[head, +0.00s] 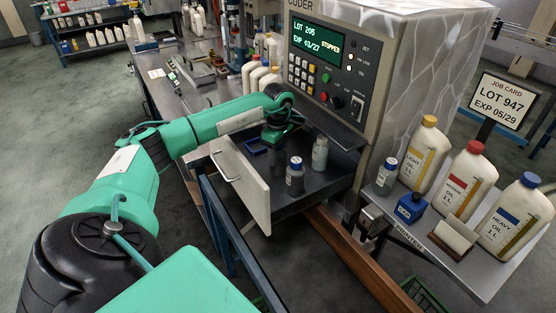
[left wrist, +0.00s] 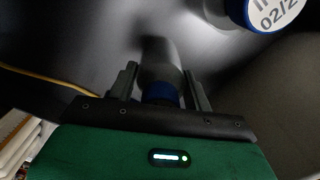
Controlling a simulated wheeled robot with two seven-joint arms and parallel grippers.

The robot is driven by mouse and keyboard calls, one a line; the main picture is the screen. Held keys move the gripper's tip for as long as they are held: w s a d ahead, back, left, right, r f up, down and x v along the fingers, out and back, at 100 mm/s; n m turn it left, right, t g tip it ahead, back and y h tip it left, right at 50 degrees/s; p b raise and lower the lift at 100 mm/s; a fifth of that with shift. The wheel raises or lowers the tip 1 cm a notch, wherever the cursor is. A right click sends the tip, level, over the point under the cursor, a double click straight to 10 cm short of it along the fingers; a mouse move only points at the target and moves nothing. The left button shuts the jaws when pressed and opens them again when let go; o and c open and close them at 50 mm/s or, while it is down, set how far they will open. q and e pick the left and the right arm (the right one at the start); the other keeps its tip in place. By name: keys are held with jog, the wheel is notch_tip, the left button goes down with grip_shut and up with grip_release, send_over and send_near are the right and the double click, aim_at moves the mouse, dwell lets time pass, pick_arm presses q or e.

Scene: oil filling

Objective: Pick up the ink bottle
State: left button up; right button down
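My left gripper (head: 276,160) reaches down into the open drawer under the coder. In the left wrist view the fingers (left wrist: 161,80) stand apart, on either side of a grey, blurred bottle (left wrist: 158,60) with a blue part near the palm. Firm contact is not clear; the gripper hides this bottle in the head view. A dark small bottle with a blue-rimmed, white-topped cap (head: 295,176) stands upright just right of the gripper. What looks like its printed cap (left wrist: 270,12) shows at the wrist view's top right. A grey bottle (head: 320,153) stands behind it. My right gripper is not seen.
The drawer front (head: 240,180) rises close left of the gripper. A blue container (head: 255,147) lies at the drawer's back left. The coder (head: 340,75) overhangs behind. On the right shelf stand a small bottle (head: 386,176), a blue block (head: 411,207) and large oil bottles (head: 466,182).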

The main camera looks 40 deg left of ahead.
pick_arm(q)
jog(key=shift+r, duration=0.15)
jog(key=shift+c, duration=0.2)
notch_tip(320, 180, up, 20)
jog(key=b, duration=0.2)
jog(key=shift+b, duration=0.35)
dwell(0.7)
